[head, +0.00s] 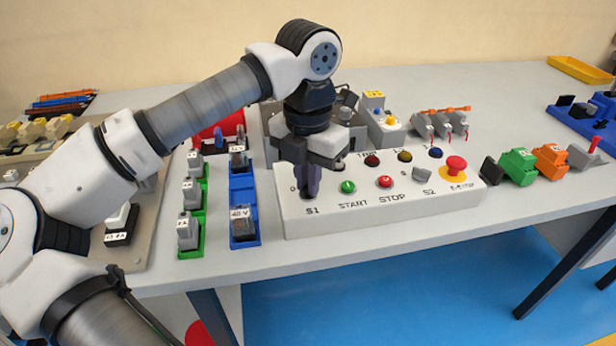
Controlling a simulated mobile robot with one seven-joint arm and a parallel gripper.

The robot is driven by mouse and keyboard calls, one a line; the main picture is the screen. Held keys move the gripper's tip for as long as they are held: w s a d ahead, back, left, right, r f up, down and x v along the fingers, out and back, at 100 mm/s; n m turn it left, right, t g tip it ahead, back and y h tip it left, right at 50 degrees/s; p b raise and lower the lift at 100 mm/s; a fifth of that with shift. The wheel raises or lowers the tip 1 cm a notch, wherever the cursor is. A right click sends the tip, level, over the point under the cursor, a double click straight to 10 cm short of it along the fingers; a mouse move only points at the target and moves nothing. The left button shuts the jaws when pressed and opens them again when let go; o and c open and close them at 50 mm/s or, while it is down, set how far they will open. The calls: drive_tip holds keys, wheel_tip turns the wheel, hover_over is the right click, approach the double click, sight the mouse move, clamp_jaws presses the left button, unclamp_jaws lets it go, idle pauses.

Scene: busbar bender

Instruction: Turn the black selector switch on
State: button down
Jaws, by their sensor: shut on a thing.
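The white control box (380,222) stands on the bench near its front edge. My gripper (307,188) points straight down over the box's left end, at the spot marked S1. Its fingers are shut on the black selector switch there, which they almost wholly hide. A "0" mark shows just left of the fingers. The way the switch's handle points cannot be made out. A second, grey selector (422,174) sits above the S2 label, clear of my gripper.
The box also bears a green START button (347,187), a red STOP button (385,182), several lamps and a red emergency stop (456,166). Green (191,240) and blue (243,225) racks of modules stand close on the left. Coloured connectors (518,166) lie to the right.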

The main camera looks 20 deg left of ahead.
drive_tip(key=c, duration=1.5)
unclamp_jaws()
wheel_tip(320, 180, up, 14)
drive_tip(key=shift+p, duration=0.45)
drive_tip(key=shift+f, duration=0.1)
